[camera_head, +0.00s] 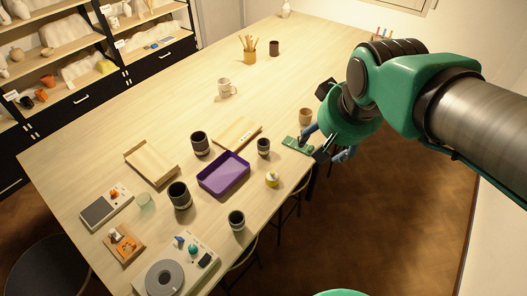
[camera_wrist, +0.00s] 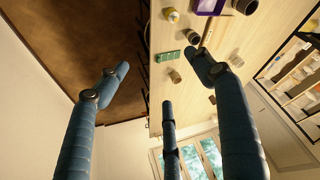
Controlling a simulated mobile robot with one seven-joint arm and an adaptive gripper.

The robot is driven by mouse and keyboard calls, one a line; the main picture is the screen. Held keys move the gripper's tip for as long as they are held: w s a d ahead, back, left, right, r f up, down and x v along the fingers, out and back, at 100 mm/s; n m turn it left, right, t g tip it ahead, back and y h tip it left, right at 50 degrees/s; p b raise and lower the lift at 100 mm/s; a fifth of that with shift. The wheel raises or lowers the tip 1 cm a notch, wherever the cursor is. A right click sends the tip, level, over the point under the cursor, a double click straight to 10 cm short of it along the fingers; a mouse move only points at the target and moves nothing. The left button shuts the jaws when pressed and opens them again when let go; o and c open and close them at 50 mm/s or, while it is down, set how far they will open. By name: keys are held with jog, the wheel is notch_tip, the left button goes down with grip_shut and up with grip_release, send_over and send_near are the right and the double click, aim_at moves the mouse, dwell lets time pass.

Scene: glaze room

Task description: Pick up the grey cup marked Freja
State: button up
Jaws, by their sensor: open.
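Several dark grey cups stand on the table; I cannot read a name on any of them. One cup (camera_head: 199,143) is behind the purple tray, a larger one (camera_head: 179,195) is left of it, one (camera_head: 236,220) is near the front edge, and a small one (camera_head: 263,147) is right of the tray. Another dark cup (camera_head: 274,47) is far back. My gripper (camera_head: 328,147) is open and empty at the table's right edge, beside the green board. In the wrist view its blue fingers (camera_wrist: 160,75) are spread apart, and a dark cup (camera_wrist: 246,6) shows at the top.
A purple tray (camera_head: 223,177), wooden boards (camera_head: 152,163), a tan cup (camera_head: 305,116), a yellow-topped jar (camera_head: 272,180) and a green board (camera_head: 297,145) crowd the near half. A scale (camera_head: 106,206) and a wheel device (camera_head: 165,279) are front left. The table's far middle is mostly clear.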

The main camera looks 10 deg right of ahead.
jog(key=w+a+f+b, duration=0.2)
jog(key=w+a+f, duration=0.1)
jog(key=w+f, duration=0.6)
jog(key=w+a+f+b, duration=0.2)
jog(key=w+a+f, duration=0.1)
jog(key=w+f, duration=0.6)
jog(key=w+a+f+b, duration=0.3)
jog(key=w+f, duration=0.5)
jog(key=w, duration=0.6)
jog(key=shift+w+a+f+m+g, duration=0.2)
jog(key=shift+f+m+g, duration=0.1)
jog(key=shift+f+g, duration=0.1)
jog(key=b, duration=0.1)
send_near(264, 143)
jog(key=shift+s+a+f, duration=0.1)
jog(key=shift+a+f, duration=0.1)
jog(key=shift+f, duration=0.3)
jog(key=shift+s+a+f, duration=0.1)
jog(key=shift+a+f, duration=0.1)
jog(key=shift+f, duration=0.3)
jog(key=shift+f, duration=0.15)
jog(key=shift+b+x, duration=0.6)
jog(key=shift+x, duration=1.95)
jog(key=shift+d, duration=0.15)
